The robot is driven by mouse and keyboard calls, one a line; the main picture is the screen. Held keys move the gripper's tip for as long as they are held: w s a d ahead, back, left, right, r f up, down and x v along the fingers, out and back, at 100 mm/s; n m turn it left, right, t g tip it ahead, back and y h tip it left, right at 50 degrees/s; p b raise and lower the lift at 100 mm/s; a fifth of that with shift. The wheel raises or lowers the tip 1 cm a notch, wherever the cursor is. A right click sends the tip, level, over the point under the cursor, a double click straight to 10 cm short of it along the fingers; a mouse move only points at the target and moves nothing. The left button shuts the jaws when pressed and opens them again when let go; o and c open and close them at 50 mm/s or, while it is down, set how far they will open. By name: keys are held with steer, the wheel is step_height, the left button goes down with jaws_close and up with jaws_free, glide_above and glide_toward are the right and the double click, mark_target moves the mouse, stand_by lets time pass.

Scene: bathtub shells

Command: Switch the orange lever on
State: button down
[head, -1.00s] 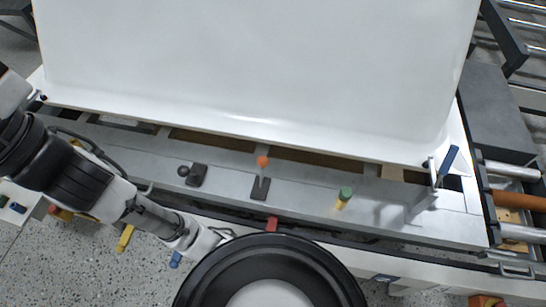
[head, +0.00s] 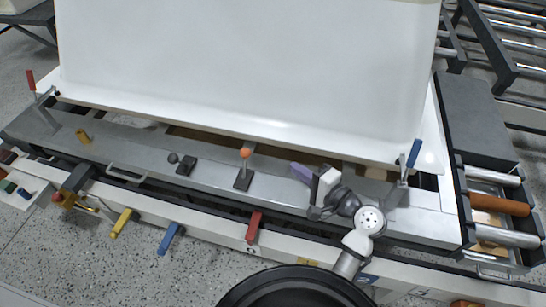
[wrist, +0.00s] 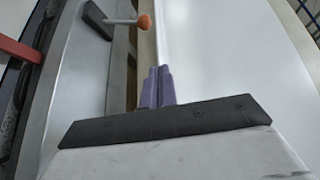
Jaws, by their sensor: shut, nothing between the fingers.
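The orange lever is a short rod with an orange ball knob (head: 245,153) on a dark base plate (head: 243,180), fixed to the grey metal ledge in front of the white tub. In the wrist view the orange knob (wrist: 144,22) is near the top, its rod pointing sideways from the dark base. My gripper (head: 297,169) has purple fingers and is to the right of the lever in the head view, apart from it. In the wrist view the fingers (wrist: 158,72) are together and empty, below the knob in the picture.
A lever with a dark knob (head: 173,158) is left of the orange one. A blue-handled clamp (head: 413,154) stands to the right of my arm. A red handle (head: 254,226) sticks out from the front edge. The large white tub (head: 240,70) bounds the ledge behind.

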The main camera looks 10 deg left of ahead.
mark_target(245, 161)
steer(key=shift+m, duration=0.5)
steer(key=s+d, duration=0.1)
steer(key=s+d+f, duration=0.1)
steer(key=s+d, duration=0.1)
steer(key=shift+s+d+f, duration=0.15)
steer(key=shift+d+f, duration=0.05)
steer(key=shift+f, duration=0.2)
steer(key=p+x, duration=0.2)
steer(key=x, duration=1.8)
steer(key=shift+s+a, duration=0.15)
steer(key=shift+a, duration=0.05)
